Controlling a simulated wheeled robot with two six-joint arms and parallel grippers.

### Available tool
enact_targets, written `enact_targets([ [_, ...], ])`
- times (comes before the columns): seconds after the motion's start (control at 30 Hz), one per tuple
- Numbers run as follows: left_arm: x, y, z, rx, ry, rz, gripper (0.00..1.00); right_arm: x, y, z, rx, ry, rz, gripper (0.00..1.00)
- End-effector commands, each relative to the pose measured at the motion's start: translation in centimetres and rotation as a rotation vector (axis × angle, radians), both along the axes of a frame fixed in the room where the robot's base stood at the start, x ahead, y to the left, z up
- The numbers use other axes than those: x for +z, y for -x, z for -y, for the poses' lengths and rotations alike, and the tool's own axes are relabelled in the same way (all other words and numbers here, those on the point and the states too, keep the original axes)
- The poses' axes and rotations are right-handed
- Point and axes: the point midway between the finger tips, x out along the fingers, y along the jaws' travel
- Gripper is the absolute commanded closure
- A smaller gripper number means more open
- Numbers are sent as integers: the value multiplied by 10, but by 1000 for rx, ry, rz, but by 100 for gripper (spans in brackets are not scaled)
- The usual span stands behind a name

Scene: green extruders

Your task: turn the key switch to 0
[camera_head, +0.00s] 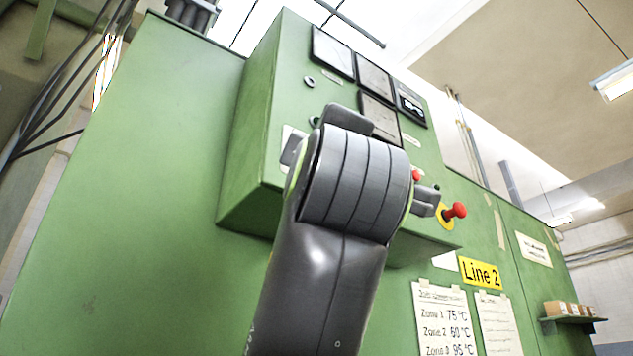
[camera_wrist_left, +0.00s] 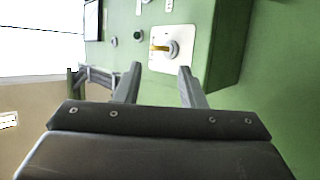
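The key switch (camera_wrist_left: 172,48) appears to be the round grey knob with a yellow piece on a white square plate (camera_wrist_left: 186,84) in the left wrist view. The plate is on the green panel. My left gripper (camera_wrist_left: 160,70) is open and empty. Its two fingers point at the plate and stand apart on either side below the knob. I cannot tell how far they are from it. In the head view my left arm hides the switch and most of the gripper; only a corner of the plate shows. My right gripper is not in view.
The green control box (camera_head: 250,165) carries several display panels (camera_head: 373,76) and a small round fitting (camera_head: 309,81). A green button (camera_wrist_left: 138,36) sits beside the plate. A red emergency button (camera_head: 455,211) is right of my arm. A yellow Line 2 sign (camera_head: 481,272) is below.

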Motion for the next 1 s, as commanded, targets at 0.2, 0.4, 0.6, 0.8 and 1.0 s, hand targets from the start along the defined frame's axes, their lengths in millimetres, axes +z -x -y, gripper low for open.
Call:
enact_targets([
  [0.2, -31, 30, 4, -2, 0, 4, 64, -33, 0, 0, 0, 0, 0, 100],
  [0.4, -53, 55, 7, -3, 0, 2, 64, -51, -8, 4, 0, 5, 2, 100],
  [0.6, -66, 72, 9, -1, 0, 2, 64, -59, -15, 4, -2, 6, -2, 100],
  [0.8, -70, 79, 9, 0, 1, 1, 64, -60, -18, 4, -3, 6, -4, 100],
  [1.0, -70, 79, 9, -1, 0, 1, 64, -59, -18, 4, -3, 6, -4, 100],
])
